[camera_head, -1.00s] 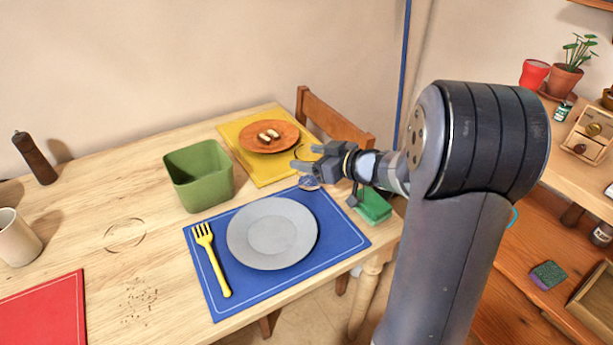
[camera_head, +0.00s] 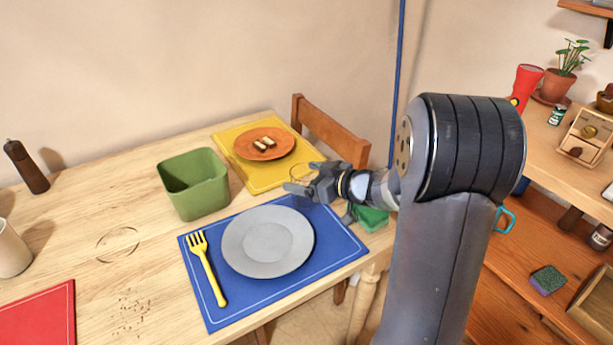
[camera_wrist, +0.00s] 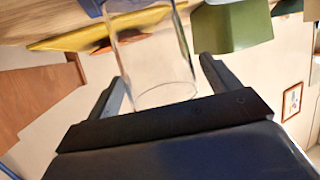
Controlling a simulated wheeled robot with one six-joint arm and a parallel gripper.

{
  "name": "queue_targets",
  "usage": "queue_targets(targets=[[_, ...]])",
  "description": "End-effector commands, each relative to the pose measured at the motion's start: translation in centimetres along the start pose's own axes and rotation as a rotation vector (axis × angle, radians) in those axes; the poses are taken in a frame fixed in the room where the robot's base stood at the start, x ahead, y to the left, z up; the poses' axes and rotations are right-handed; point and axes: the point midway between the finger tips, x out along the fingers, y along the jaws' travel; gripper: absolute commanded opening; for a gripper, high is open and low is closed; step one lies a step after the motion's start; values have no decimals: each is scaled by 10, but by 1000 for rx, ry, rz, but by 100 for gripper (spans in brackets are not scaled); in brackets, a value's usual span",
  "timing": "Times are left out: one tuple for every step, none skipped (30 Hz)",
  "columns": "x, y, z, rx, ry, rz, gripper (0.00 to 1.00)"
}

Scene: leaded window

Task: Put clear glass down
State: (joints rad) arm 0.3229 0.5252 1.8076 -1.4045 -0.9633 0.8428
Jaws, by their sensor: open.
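The clear glass (camera_wrist: 155,60) is between the fingers of my gripper (camera_wrist: 165,78) in the wrist view, its rim toward my palm. The fingers are spread, one on each side of the glass. In the head view my gripper (camera_head: 305,180) is low over the table's right side, between the blue placemat (camera_head: 340,245) and the yellow placemat (camera_head: 262,178). The glass shows there only as a faint outline, partly hidden by my gripper. Whether its base touches the table or the blue placemat's edge is hard to tell.
A grey plate (camera_head: 268,242) and yellow fork (camera_head: 208,270) lie on the blue placemat. A green bin (camera_head: 196,188) stands to the left. An orange plate (camera_head: 275,151) with food is behind. A wooden chair (camera_head: 330,128) stands at the table's far right edge.

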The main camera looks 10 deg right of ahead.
Motion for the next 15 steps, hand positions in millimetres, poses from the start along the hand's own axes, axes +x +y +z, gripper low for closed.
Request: queue_targets(targets=[[0, 0, 0, 0, 0, 0, 83], [0, 0, 0, 0, 0, 0, 83], [0, 0, 0, 0, 0, 0, 83], [0, 0, 0, 0, 0, 0, 83], [0, 0, -1, -1, 0, 0, 83], [-1, 0, -3, -1, 1, 0, 83], [-2, 0, -5, -2, 1, 0, 83], [-4, 0, -5, 0, 0, 1, 83], [-10, 1, -5, 0, 0, 2, 83], [-14, 1, -5, 1, 1, 3, 83], [-19, 1, -6, 1, 1, 4, 83], [-27, 1, -6, 1, 0, 5, 83], [-34, 1, -6, 1, 0, 5, 83], [-41, 2, -6, 1, 1, 6, 83], [-50, 2, -6, 1, 0, 6, 83]])
